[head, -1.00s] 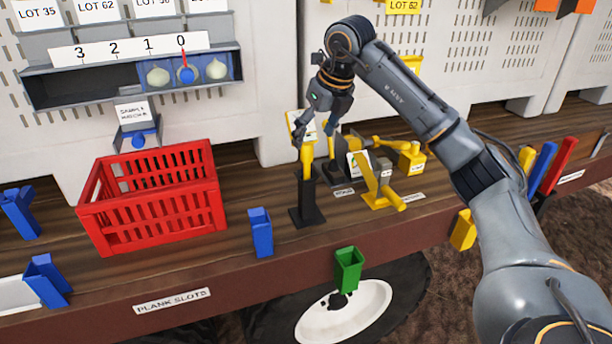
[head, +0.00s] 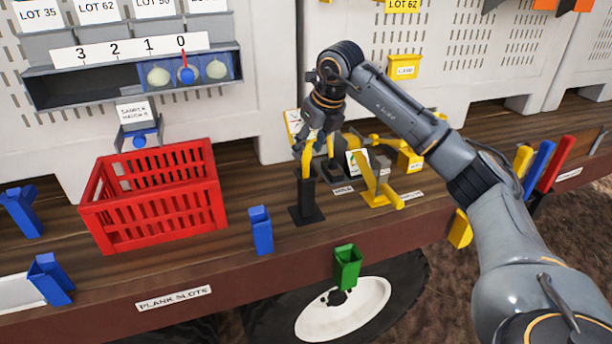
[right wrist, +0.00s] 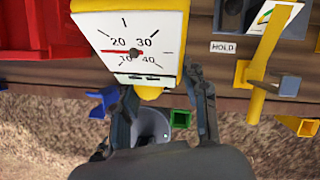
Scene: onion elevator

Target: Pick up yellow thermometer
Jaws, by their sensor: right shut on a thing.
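The yellow thermometer (head: 293,122) has a white square dial and stands upright at the black post stand (head: 303,205), just right of the red crate. In the right wrist view its dial (right wrist: 135,45) reads near 20 with a red needle, and its short yellow neck (right wrist: 149,93) is below. My right gripper (head: 312,150) is at the thermometer's neck, below the dial. In the right wrist view the fingers (right wrist: 162,95) are on both sides of the neck, shut on it. The fingers hide part of the handle. My left gripper is out of view.
The red crate (head: 150,205) stands left of the stand. A blue slot (head: 260,230) and a green slot (head: 347,268) line the front edge. The panel wall is close behind.

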